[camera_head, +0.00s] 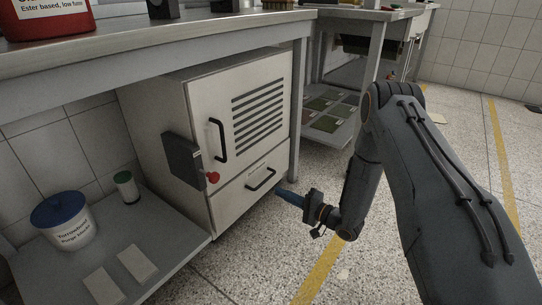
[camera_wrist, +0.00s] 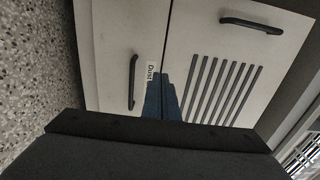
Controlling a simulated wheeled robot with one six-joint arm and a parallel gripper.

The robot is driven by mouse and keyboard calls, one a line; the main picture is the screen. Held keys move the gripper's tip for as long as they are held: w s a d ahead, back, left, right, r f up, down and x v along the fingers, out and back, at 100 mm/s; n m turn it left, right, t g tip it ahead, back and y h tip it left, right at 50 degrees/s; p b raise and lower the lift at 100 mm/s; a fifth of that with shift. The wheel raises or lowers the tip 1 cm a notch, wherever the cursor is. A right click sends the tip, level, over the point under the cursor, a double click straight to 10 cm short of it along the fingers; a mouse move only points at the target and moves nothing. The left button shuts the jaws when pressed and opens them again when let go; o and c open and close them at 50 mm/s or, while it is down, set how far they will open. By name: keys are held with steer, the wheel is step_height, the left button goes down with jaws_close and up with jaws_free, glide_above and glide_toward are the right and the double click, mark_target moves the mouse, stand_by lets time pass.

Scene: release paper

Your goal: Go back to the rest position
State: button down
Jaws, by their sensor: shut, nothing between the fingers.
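My arm reaches in from the right of the head view. My gripper (camera_head: 281,192) has blue fingers, which are shut and empty. It points at the white cabinet and lies just right of the drawer handle (camera_head: 261,179); I cannot tell how far apart they are. The wrist view shows the blue fingers (camera_wrist: 161,84) in front of the cabinet front (camera_wrist: 186,38). There the black drawer handle (camera_wrist: 132,82) is left of the fingers, beside a label reading "Dust". The drawer (camera_head: 240,199) looks closed.
The cabinet (camera_head: 205,105) with a vent and red knob (camera_head: 213,177) stands under a workbench (camera_head: 150,46). A lower shelf (camera_head: 185,240) holds a blue-lidded tub (camera_head: 66,225) and a green-capped jar (camera_head: 127,187). Bench legs stand close to my arm. Speckled floor (camera_head: 395,270) is free around it.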

steer(key=w+a+r+n+g+h, duration=0.1)
steer(key=w+a+r+n+h, duration=0.4)
steer(key=r, duration=0.3)
steer(key=s+a+r+n+g+h, duration=0.3)
steer(key=s+a+r+h, duration=0.2)
steer(key=s+r, duration=0.75)
steer(key=s+r+n+g+h, duration=0.1)
steer(key=s+r+n+g, duration=0.15)
steer(key=s, duration=0.95)
steer(key=s+r+n+g+p, duration=0.15)
steer(key=s+r, duration=0.25)
steer(key=s, duration=0.8)
steer(key=s+r+n+g+h, duration=0.1)
steer(key=s+r+n+g, duration=0.2)
steer(key=s, duration=0.9)
steer(key=d+r+m+p, duration=0.2)
steer(key=d+r+p, duration=0.5)
steer(key=p, duration=0.5)
steer(key=d+r+m+h+p, duration=0.1)
steer(key=d+r+m+p, duration=0.2)
steer(key=d+r+p, duration=0.4)
steer(key=d+r+m+h+p, duration=0.1)
steer(key=d+r+p, duration=0.6)
steer(key=r+p, duration=0.8)
steer(key=m+p, duration=0.1)
steer(key=p, duration=0.2)
steer(key=shift+d+r+p, duration=0.25)
steer(key=shift+d+p, duration=0.05)
steer(key=shift+p, duration=0.05)
